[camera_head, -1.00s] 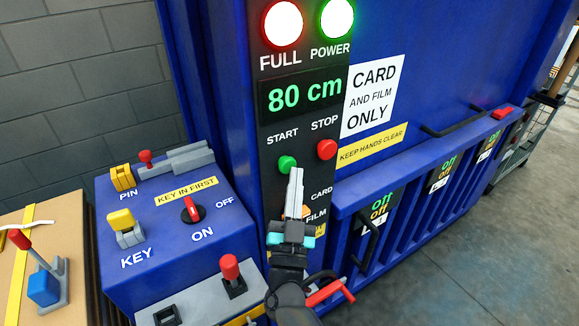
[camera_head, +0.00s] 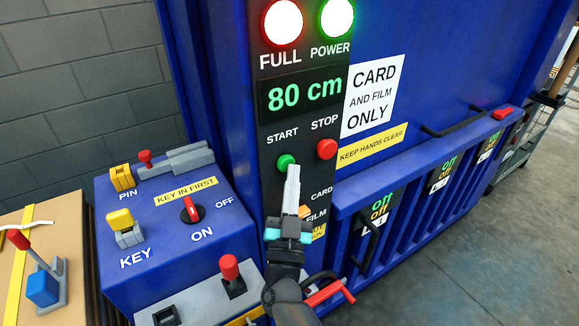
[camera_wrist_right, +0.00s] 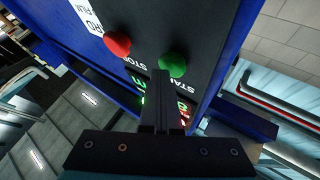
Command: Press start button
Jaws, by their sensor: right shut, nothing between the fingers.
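The green start button (camera_head: 286,163) sits on the black control panel (camera_head: 268,190), under the word START. It also shows in the right wrist view (camera_wrist_right: 172,65), just beyond the fingertips. My right gripper (camera_head: 293,170) is shut and empty. Its fingertips overlap the right edge of the green button in the head view; I cannot tell whether they touch it. In the right wrist view the shut fingers (camera_wrist_right: 160,75) point at the panel beside the green button. The red stop button (camera_head: 327,149) is to the right of the start button. My left gripper is not in view.
The display (camera_head: 303,92) reads 80 cm, below the lit FULL lamp (camera_head: 283,22) and POWER lamp (camera_head: 337,17). A blue key box (camera_head: 160,265) with a red switch (camera_head: 192,210) stands at the left. A black handle (camera_head: 368,245) projects at the right of my arm.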

